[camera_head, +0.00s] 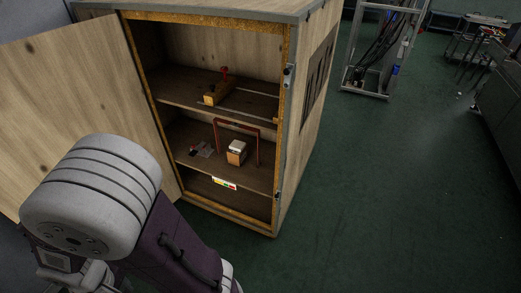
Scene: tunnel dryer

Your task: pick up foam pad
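A small block with a pale top and an orange-brown front (237,152) sits on the middle shelf of an open wooden cabinet (310,110). It stands under a red frame (238,124). The pale top may be the foam pad, but it is too small to tell for sure. A grey, flat item with a red part (202,150) lies to its left on the same shelf. My arm links fill the lower left, well in front of the cabinet and apart from the shelf items. Neither of my grippers can be made out.
The cabinet door (70,100) stands open to the left. The upper shelf holds a yellow-brown block with a red knob (219,91). The green floor (390,200) to the right is clear. A metal frame rack (378,50) stands behind.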

